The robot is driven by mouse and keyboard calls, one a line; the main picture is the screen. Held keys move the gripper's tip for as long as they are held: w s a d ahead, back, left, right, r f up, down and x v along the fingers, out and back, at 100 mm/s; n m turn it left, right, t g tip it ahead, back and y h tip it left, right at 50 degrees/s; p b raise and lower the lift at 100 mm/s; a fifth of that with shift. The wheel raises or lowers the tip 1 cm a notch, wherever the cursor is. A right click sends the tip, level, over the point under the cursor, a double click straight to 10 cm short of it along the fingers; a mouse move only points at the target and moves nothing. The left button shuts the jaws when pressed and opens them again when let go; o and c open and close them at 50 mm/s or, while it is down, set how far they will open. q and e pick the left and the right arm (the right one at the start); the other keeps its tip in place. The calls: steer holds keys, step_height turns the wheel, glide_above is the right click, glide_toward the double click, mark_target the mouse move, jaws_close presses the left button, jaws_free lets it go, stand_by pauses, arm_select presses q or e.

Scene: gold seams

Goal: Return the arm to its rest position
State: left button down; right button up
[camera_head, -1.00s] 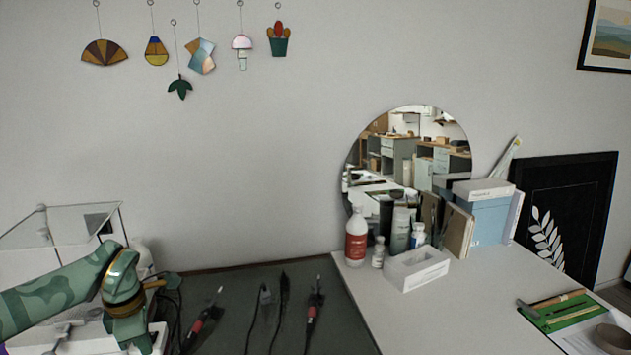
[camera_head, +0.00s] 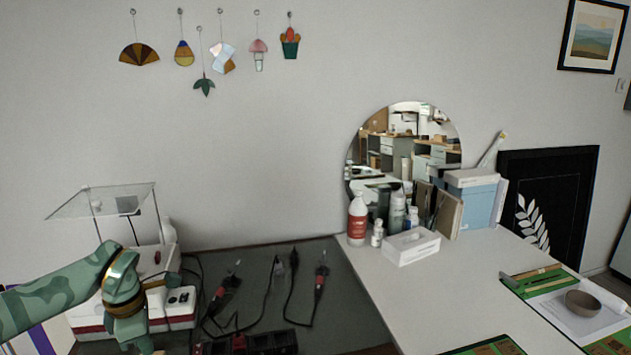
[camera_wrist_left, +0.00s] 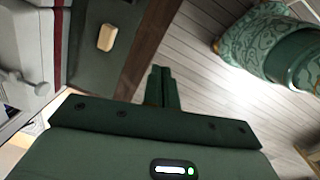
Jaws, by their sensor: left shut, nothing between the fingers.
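My left arm (camera_head: 60,298), green and camouflage-patterned, comes in from the left edge in the head view. Its wrist has a gold band, and the left gripper (camera_head: 138,340) points down near the bottom edge, partly cut off. In the left wrist view the left gripper (camera_wrist_left: 163,80) shows its two dark green fingers together, with nothing between them. It hangs over the wooden floor (camera_wrist_left: 205,65), apart from the table edge. My right arm and gripper are not seen in the head view.
A white-and-red machine (camera_head: 176,312) stands behind my left wrist. Red-handled tools with cables (camera_head: 222,290) lie on the dark mat (camera_head: 345,310). A white box (camera_head: 411,247) and bottles stand on the pale tabletop. A small tan block (camera_wrist_left: 107,37) lies near the mat's edge.

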arm_select(q)
steer(key=s+d+f+n+h+b, duration=0.1)
steer(key=d+f+n+h, duration=0.55)
steer(key=d+f, duration=0.7)
steer(key=s+d+f+n+t+h+b, duration=0.1)
steer(key=s+d+f+n+t+h, duration=0.1)
steer(key=f+n+t, duration=0.35)
steer(key=s+d+f+n+t+h+b, duration=0.1)
steer(key=s+d+f+n+t+h, duration=0.1)
steer(key=f+n, duration=0.65)
steer(key=s+a+f+n+g+y+b, duration=0.1)
steer(key=s+a+f+n+y, duration=0.3)
steer(key=s+f+n, duration=0.55)
steer(key=s+a+f+n+g+y, duration=0.1)
steer(key=s+a+f+n+y, duration=0.5)
steer(key=s+f, duration=0.5)
steer(key=s+f+n+g, duration=0.2)
steer(key=s+n+g, duration=0.1)
steer(key=s, duration=1.2)
steer(key=s+f+n+g, duration=0.3)
steer(key=s+n, duration=0.2)
steer(key=s, duration=1)
steer(key=shift+d+f+n+y+b, duration=0.15)
steer(key=shift+d+n+y+b, duration=0.15)
steer(key=shift+n+y+b, duration=0.1)
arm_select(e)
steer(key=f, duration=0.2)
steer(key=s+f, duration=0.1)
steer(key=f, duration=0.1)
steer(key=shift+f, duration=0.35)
